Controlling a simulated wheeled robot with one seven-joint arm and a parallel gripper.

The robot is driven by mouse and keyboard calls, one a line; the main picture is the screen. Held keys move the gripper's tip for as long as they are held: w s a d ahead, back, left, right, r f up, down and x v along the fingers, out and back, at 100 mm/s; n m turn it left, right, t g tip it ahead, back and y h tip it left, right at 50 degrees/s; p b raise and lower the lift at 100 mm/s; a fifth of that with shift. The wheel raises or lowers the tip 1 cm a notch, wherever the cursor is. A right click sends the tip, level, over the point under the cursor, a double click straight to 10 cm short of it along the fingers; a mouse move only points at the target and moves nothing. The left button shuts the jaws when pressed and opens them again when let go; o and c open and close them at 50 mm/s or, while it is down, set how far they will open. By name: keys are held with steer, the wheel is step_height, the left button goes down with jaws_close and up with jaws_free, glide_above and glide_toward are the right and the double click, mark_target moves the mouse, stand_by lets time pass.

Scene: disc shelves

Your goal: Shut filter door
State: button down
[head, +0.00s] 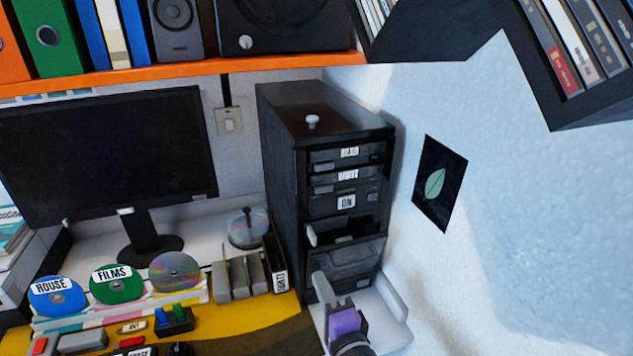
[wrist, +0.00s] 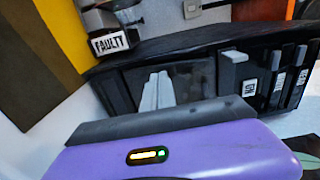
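The filter door appears to be the dark, window-like flap (head: 352,257) low on the front of the black tower (head: 277,150). It leans outward at its top, with a dark gap above it. It also shows as a dark panel (wrist: 195,80) in the wrist view. My purple gripper (head: 322,284) is in front of the tower's lower left, pointing towards it. Its pale grey fingers (wrist: 158,90) look closed together, with nothing seen between them. They overlap the panel in the wrist view; I cannot tell whether they touch it.
Labelled drawers (head: 347,175) sit above the flap. A white wall (head: 540,210) stands close on the right. Disc holders and a desk with a monitor (head: 110,150) are on the left. A box labelled FAULTY (wrist: 108,42) is beside the tower. An orange shelf (head: 200,75) runs above.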

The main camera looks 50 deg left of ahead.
steer(key=shift+w+a+f+b, duration=0.1)
steer(key=shift+w+a+b, duration=0.1)
steer(key=shift+a, duration=0.15)
steer(key=shift+w+a+f+b, duration=0.1)
steer(key=shift+a+b, duration=0.1)
steer(key=shift+a, duration=0.1)
steer(key=shift+s+d, duration=0.1)
steer(key=p+v, duration=0.1)
steer(key=v, duration=0.5)
steer(key=shift+s+d, duration=0.15)
steer(key=shift+d, duration=0.2)
stand_by(0.7)
